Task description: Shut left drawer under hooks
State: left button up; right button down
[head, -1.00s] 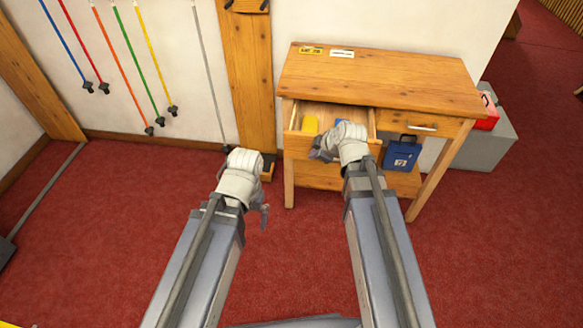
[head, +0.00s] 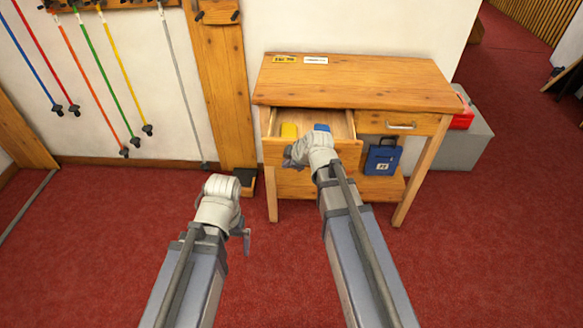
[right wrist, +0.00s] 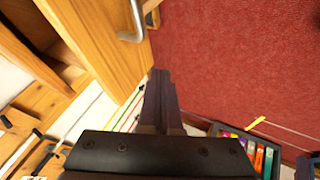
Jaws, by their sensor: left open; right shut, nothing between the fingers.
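The left drawer (head: 343,148) of the wooden table is pulled out, and I see into it from above. A yellow item (head: 289,130) and a blue item (head: 321,127) show inside it. My right gripper (head: 291,160) is shut and empty, at the drawer's front; my wrist hides part of that front. In the right wrist view the closed fingers (right wrist: 161,100) are beside a wooden front with a metal handle (right wrist: 136,22); I cannot tell whether they touch it. My left gripper (head: 246,236) is open, low over the carpet, left of the table.
The table top (head: 360,82) carries two small labels. The right drawer (head: 425,124) is closed. A blue bag (head: 382,158) is at the lower shelf, with a grey box (head: 465,142) beside the table. Coloured poles hang on the left wall. The red carpet in front is clear.

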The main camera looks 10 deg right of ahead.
aim_at(280, 159)
pick_arm(q)
notch_tip(280, 159, down, 2)
jog(key=shift+f+b, duration=0.25)
jog(key=shift+b, duration=0.5)
pick_arm(e)
jog(key=w+f, duration=0.1)
jog(key=w, duration=0.2)
jog(key=w+f, duration=0.1)
jog(key=w, duration=0.1)
jog(key=shift+w+d+f, duration=0.2)
jog(key=shift+w+f, duration=0.1)
jog(key=shift+w, duration=0.05)
jog(key=shift+w, duration=0.1)
jog(key=w+d, duration=0.1)
jog(key=w, duration=0.4)
jog(key=w+d, duration=0.2)
jog(key=w, duration=0.4)
jog(key=w+d, duration=0.1)
jog(key=w, duration=0.4)
jog(key=shift+w+d, duration=0.3)
jog(key=shift+d, duration=0.1)
jog(key=shift+s, duration=0.1)
